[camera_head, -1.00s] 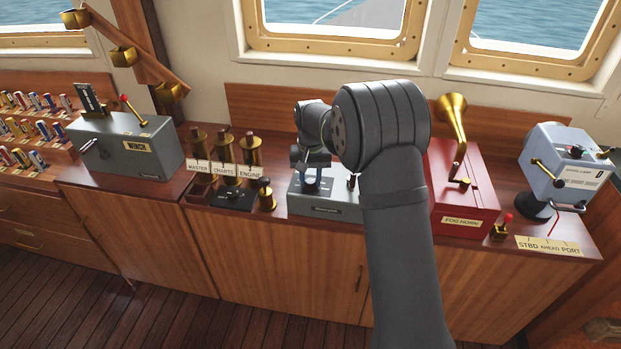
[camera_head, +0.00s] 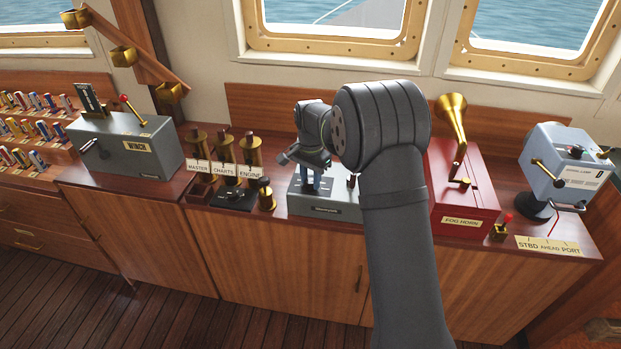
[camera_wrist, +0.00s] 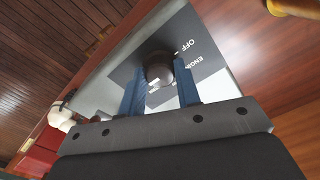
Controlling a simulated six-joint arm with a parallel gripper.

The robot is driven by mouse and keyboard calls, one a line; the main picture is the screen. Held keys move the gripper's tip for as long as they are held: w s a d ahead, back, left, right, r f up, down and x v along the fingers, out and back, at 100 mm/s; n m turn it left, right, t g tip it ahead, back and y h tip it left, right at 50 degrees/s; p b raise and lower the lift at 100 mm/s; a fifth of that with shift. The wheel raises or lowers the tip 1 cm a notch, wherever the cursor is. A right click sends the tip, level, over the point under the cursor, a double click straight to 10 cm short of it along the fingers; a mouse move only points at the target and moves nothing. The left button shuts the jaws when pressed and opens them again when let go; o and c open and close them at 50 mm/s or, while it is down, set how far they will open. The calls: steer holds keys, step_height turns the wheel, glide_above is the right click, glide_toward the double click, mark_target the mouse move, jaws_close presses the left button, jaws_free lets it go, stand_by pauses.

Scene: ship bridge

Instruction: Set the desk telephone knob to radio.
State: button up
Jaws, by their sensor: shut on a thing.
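My gripper also shows in the head view (camera_head: 312,188), pointing down onto the box's top, shut on the knob. The dark label plate (camera_wrist: 196,52) beside the knob shows "OFF" and part of "ENGINE". The radio mark is not readable, and the knob's pointer is hidden.
The brass voice pipes (camera_head: 223,150) stand to the left, with a small brass-topped knob (camera_head: 266,195) near them. The red fog horn box (camera_head: 465,205) stands to the right, beyond my arm. The grey winch box (camera_head: 125,150) is further left.

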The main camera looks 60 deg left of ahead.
mark_target(311, 181)
stand_by(0.4)
steer(key=o, duration=1)
steer(key=shift+r, duration=0.1)
step_height(311, 181, up, 17)
steer(key=shift+r, duration=0.15)
step_height(311, 181, down, 18)
steer(key=shift+r, duration=0.2)
stand_by(0.6)
steer(key=shift+r, duration=0.1)
